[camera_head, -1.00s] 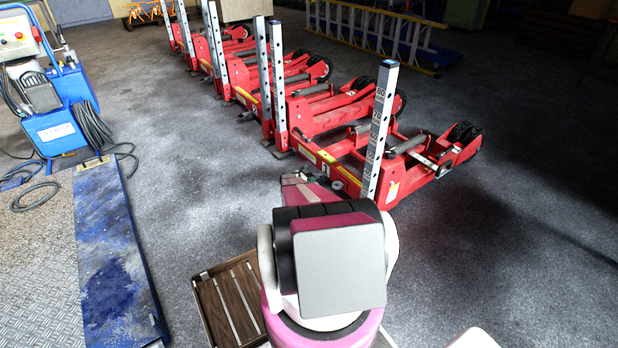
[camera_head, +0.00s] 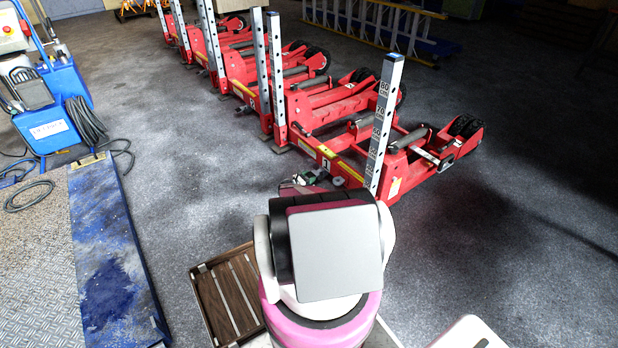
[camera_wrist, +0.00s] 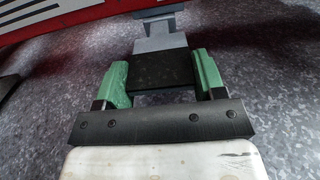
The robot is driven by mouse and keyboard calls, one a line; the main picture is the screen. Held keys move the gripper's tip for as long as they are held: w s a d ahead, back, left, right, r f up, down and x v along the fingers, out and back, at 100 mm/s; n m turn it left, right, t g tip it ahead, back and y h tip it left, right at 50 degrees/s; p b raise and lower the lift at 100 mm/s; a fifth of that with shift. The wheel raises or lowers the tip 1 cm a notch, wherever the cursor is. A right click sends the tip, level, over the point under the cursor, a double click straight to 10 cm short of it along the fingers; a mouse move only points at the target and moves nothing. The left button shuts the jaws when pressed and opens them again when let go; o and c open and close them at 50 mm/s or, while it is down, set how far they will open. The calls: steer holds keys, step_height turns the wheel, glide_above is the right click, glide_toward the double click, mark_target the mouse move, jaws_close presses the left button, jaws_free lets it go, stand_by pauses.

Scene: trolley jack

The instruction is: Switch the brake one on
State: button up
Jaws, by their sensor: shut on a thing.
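The nearest red trolley jack (camera_head: 400,165), marked 1, stands on the floor beyond my arm, with an upright numbered post. Its brake lever shows in the wrist view as a flat grey metal arm (camera_wrist: 160,33) ending in a dark pad (camera_wrist: 163,70). My gripper (camera_wrist: 160,75) has green fingers on either side of the dark pad and is shut on it. In the head view my gripper (camera_head: 308,178) is partly hidden behind my arm, low by the jack's near end. The lever itself cannot be made out there.
More red jacks (camera_head: 285,85) with upright posts stand in a row behind. A blue ramp (camera_head: 112,270) and a blue machine (camera_head: 50,110) with coiled cables are at left. A wooden slatted tray (camera_head: 230,298) is beside my arm. Open grey floor lies at right.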

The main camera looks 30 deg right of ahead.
steer(key=o, duration=1.3)
steer(key=a, duration=1)
steer(key=shift+s+a+f, duration=0.1)
steer(key=shift+s+a, duration=0.3)
